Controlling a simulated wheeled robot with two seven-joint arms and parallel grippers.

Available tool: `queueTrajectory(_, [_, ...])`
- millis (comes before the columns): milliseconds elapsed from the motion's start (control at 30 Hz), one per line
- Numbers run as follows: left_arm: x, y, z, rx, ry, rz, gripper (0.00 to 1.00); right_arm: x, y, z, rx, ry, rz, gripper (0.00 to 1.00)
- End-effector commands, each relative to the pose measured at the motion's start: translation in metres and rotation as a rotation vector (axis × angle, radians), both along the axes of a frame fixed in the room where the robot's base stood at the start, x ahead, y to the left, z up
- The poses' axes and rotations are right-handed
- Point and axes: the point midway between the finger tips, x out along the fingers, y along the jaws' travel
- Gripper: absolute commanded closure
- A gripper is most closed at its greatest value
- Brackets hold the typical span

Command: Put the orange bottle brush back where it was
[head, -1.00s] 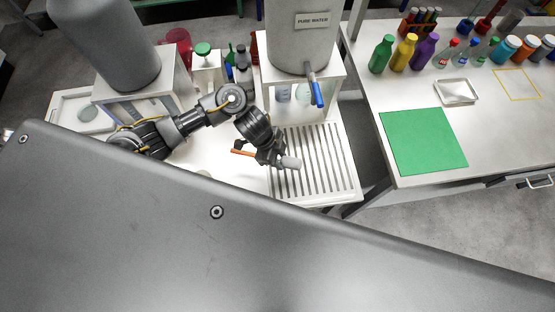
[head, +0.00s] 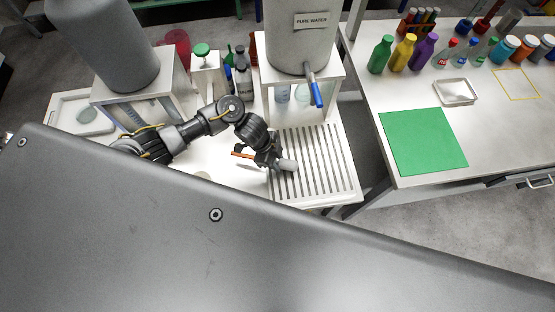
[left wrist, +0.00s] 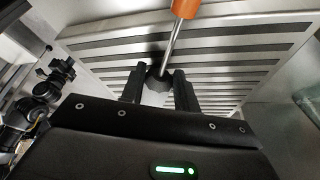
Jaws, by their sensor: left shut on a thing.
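The bottle brush shows its orange handle (head: 242,155) to the left of my left gripper (head: 272,161) and its pale grey bristle head (head: 288,165) to the right of it. My left gripper is shut on the brush, which lies roughly level over the left part of the slotted drain rack (head: 335,168). In the left wrist view, the orange handle (left wrist: 185,8) and metal shaft (left wrist: 172,42) run away from between the fingers (left wrist: 158,88). I cannot tell whether the bristle head touches the rack. My right gripper is not in view.
The pure water tank (head: 300,40) stands on a white stand behind the rack, its blue tap (head: 317,95) hanging over the rack's back. Bottles (head: 243,78) stand behind the arm. A grey panel (head: 280,260) fills the foreground. A side table holds a green mat (head: 423,142).

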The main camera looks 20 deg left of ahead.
Motion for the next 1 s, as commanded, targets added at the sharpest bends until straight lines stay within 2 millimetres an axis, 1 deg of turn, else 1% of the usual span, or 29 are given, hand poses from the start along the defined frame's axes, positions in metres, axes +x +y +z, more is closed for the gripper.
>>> queueTrajectory(300, [0.0, 0.0, -0.0108, 0.0, 0.0, 0.001, 0.95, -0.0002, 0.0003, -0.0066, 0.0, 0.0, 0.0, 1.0])
queueTrajectory(433, [0.0001, -0.0001, -0.0112, 0.0, 0.0, 0.001, 0.95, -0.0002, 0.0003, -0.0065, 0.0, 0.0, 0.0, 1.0])
queueTrajectory(467, [0.0, -0.0001, -0.0111, 0.0, 0.0, 0.001, 0.68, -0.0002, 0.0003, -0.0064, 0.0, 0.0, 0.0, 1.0])
queueTrajectory(600, [0.0, 0.0, -0.0112, 0.0, 0.0, 0.001, 0.49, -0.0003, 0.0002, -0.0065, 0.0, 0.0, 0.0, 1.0])
queueTrajectory(633, [-0.0001, 0.0, -0.0112, 0.0, 0.0, 0.001, 0.47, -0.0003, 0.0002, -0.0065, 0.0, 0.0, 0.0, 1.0])
queueTrajectory(867, [-0.0001, 0.0, -0.0109, 0.0, 0.0, 0.001, 0.47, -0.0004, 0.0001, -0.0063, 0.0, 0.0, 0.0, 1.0])
queueTrajectory(933, [0.0001, 0.0001, -0.0085, 0.0, 0.0, 0.001, 0.47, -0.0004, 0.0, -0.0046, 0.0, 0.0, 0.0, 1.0])
queueTrajectory(1000, [0.0002, 0.0, -0.0019, 0.0, -0.001, 0.0, 0.47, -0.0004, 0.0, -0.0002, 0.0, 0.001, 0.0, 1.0])
